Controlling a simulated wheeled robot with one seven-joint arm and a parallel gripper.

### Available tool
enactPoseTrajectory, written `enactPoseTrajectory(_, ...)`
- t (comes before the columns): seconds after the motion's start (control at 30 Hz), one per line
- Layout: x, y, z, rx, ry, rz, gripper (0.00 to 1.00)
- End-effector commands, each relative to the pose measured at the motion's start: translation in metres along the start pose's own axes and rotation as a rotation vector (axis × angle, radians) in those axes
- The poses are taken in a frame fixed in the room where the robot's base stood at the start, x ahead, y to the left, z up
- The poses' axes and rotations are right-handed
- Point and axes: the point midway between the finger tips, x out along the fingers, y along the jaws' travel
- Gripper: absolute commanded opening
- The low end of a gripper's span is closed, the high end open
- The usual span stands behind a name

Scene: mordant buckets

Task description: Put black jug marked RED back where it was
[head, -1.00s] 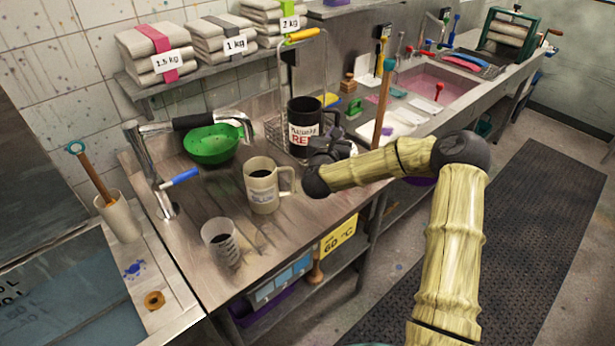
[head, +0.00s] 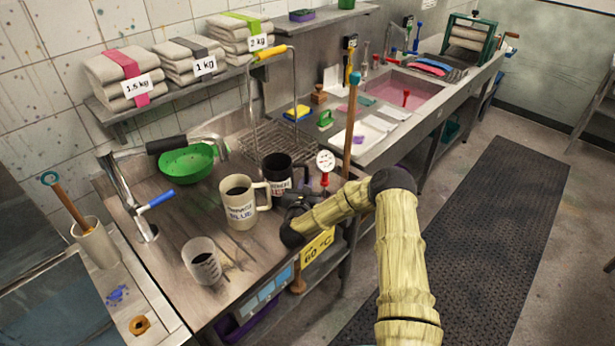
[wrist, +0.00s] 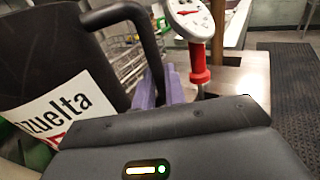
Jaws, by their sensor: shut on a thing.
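The black jug (head: 278,174) has a white label with partly hidden dark and red lettering. In the head view it is at the right part of the wooden bench top, just behind and right of the cream jug marked BLUE (head: 240,204). My gripper (head: 298,194) is at the jug's right side. In the wrist view the black jug (wrist: 45,60) fills the left, and my gripper's purple fingers (wrist: 160,88) are shut on its handle. The jug looks roughly upright. Its base is hidden, so I cannot tell whether it touches the bench.
A white dial with a red handle (head: 325,166) stands close right of the jug. A wire rack (head: 283,136) is behind. A grey measuring cup (head: 202,261) stands at the front, a green bowl (head: 187,163) at the back left. A wooden-handled pole (head: 352,120) rises at the right.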

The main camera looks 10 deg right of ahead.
Motion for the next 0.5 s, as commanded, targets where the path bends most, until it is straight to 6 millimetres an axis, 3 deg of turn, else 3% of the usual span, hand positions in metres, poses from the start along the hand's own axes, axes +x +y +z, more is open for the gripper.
enactPoseTrajectory(0.33,0.004,0.001,0.004,0.003,-0.006,0.0,0.0)
enactPoseTrajectory(0.5,0.017,0.001,0.007,0.002,-0.007,-0.001,0.0)
